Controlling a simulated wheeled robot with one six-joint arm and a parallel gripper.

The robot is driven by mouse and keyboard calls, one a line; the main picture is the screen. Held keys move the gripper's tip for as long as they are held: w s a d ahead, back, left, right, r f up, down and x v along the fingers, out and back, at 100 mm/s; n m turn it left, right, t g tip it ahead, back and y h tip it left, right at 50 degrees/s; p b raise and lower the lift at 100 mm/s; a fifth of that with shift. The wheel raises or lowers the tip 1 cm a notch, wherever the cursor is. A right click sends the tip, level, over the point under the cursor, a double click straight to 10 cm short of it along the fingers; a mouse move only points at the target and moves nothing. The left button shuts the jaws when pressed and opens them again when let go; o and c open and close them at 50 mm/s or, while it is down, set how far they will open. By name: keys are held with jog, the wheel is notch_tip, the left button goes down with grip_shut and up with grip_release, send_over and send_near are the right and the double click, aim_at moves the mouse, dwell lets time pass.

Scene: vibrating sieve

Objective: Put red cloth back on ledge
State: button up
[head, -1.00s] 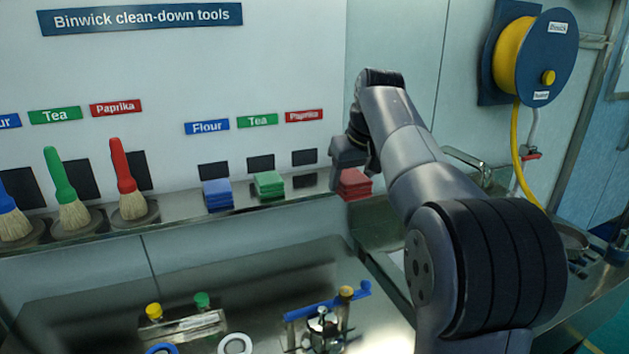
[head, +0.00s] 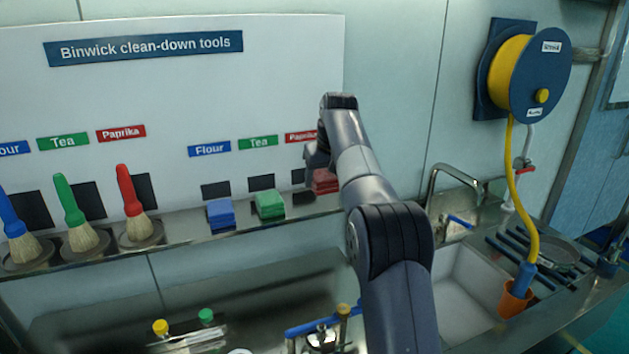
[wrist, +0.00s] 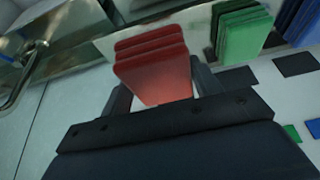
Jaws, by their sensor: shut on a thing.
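The red cloth (head: 326,181) is a folded stack at the right end of the ledge (head: 190,228), partly hidden by my arm in the head view. In the wrist view the red cloth (wrist: 155,65) sits between the two fingers of my gripper (wrist: 160,88), which is shut on it. The cloth is at the ledge, near the dark square under the Paprika label (head: 301,137). I cannot tell whether its underside touches the ledge.
The green cloth (head: 269,204) and blue cloth (head: 221,214) lie on the ledge to the left. Several brushes (head: 137,205) stand further left. A tap (head: 450,175) and sink (head: 470,300) are at the right, with a yellow hose (head: 520,190) beyond.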

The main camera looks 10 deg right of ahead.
jog(key=w+p, duration=0.3)
jog(key=shift+w+a+r, duration=0.2)
jog(key=shift+a+r, duration=0.1)
jog(key=shift+r, duration=0.05)
jog(key=w+p, duration=0.2)
jog(key=p, duration=0.1)
jog(key=b, duration=0.1)
send_over(313, 198)
jog(key=s, duration=0.2)
jog(key=shift+d+f, duration=0.15)
jog(key=shift+f, duration=2.75)
jog(key=shift+x, duration=0.75)
jog(key=shift+f, duration=0.15)
jog(key=shift+f, duration=0.15)
jog(key=o, duration=0.9)
jog(key=shift+o, duration=0.2)
